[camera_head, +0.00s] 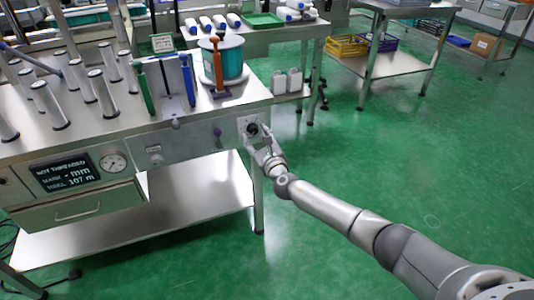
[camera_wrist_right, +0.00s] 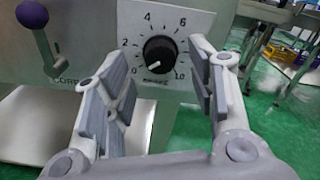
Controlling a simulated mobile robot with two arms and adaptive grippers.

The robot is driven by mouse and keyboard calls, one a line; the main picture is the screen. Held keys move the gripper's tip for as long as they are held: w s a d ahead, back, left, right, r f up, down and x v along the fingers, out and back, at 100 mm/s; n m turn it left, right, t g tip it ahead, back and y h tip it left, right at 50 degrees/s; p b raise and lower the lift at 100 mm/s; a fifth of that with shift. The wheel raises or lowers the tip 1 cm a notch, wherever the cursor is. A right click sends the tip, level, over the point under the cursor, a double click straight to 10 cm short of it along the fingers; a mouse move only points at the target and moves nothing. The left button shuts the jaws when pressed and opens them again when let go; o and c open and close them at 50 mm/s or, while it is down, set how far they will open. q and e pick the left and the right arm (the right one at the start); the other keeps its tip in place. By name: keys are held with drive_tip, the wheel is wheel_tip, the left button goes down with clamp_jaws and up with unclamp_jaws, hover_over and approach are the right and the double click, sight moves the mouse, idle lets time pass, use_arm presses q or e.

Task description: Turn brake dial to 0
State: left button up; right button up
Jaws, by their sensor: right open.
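The brake dial (camera_head: 252,129) is a black round knob on a light square plate at the right end of the steel bench's front. In the right wrist view the knob (camera_wrist_right: 159,53) sits in a ring of numbers from 0 to 10. A white mark shows low on the knob, towards the lower left; the exact reading is hard to tell. My right gripper (camera_head: 258,138) is open in front of the dial. In the wrist view its fingers (camera_wrist_right: 158,80) stand either side of the knob, apart from it. The lower label is partly hidden. My left gripper is not in view.
A purple-knobbed lever (camera_wrist_right: 33,15) stands left of the dial plate; it also shows in the head view (camera_head: 217,132). A display (camera_head: 66,174) and a gauge (camera_head: 113,163) are further left. The green floor right of the bench is clear.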

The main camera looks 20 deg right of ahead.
drive_tip(key=s, duration=0.9)
drive_tip(key=shift+s+d, duration=0.15)
drive_tip(key=shift+s, duration=0.15)
drive_tip(key=s+d+f+m+g+h, duration=0.1)
drive_tip(key=s+f+m+g, duration=0.4)
drive_tip(key=s+f+m, duration=0.75)
drive_tip(key=s+f+m+g+h, duration=0.2)
drive_tip(key=s+f+m+g, duration=0.3)
drive_tip(key=s+f+m, duration=0.8)
drive_tip(key=s+a+f+m+g+y, duration=0.25)
drive_tip(key=s+f+m+g, duration=0.25)
drive_tip(key=s+f+m, duration=0.85)
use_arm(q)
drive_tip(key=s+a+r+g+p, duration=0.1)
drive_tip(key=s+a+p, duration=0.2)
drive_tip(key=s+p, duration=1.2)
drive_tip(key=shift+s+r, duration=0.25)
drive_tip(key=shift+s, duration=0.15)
use_arm(e)
drive_tip(key=s+d+r+n+g, duration=0.1)
drive_tip(key=s+d+g, duration=0.1)
drive_tip(key=s, duration=1.7)
drive_tip(key=shift+s, duration=0.25)
